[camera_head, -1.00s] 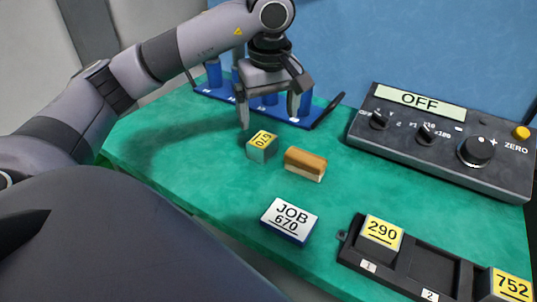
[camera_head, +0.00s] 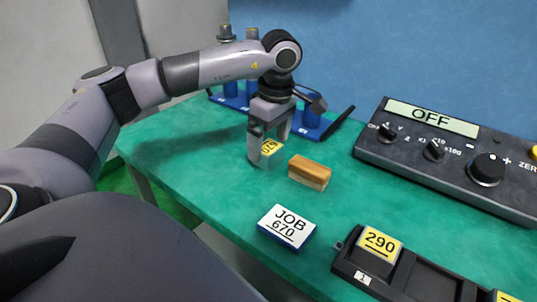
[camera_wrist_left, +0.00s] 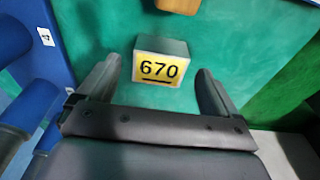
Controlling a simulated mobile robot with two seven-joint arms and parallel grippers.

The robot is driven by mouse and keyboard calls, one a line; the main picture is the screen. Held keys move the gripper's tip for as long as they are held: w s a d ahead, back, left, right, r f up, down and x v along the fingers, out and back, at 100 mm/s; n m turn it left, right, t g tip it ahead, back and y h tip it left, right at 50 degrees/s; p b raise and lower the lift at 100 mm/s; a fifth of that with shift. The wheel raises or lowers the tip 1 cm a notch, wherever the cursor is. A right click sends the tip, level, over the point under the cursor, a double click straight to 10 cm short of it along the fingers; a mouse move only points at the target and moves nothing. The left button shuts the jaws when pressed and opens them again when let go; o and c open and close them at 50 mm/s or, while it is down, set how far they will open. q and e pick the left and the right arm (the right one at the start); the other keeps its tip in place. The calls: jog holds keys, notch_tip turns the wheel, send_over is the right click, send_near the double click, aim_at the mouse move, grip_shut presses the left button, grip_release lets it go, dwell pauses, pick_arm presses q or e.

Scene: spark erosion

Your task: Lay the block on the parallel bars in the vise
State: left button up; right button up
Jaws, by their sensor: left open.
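The block marked 670 (camera_head: 269,153) is a small grey block with a yellow label, on the green table top. It also shows in the left wrist view (camera_wrist_left: 161,62), ahead of and between the finger lines. My left gripper (camera_head: 269,140) is open, pointing down at the block, with one finger partly covering it in the head view. I cannot tell whether the fingers touch it. A white job card (camera_head: 287,226) reads JOB 670. The vise and parallel bars are not in view. My right gripper is not in view.
A wooden-topped brush or block (camera_head: 309,173) lies just right of the 670 block. A black tray (camera_head: 421,283) holds a block marked 290 (camera_head: 380,244). A control box (camera_head: 450,155) reading OFF stands at right. A blue rack (camera_head: 308,129) stands behind the gripper.

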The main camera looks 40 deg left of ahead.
pick_arm(q)
jog(key=shift+a+f, duration=0.1)
jog(key=shift+f, duration=0.8)
jog(key=c, duration=1.5)
notch_tip(320, 180, up, 11)
jog(key=p, duration=0.1)
notch_tip(320, 180, up, 9)
jog(key=p, duration=0.5)
send_over(270, 147)
jog(key=shift+s+r, duration=0.1)
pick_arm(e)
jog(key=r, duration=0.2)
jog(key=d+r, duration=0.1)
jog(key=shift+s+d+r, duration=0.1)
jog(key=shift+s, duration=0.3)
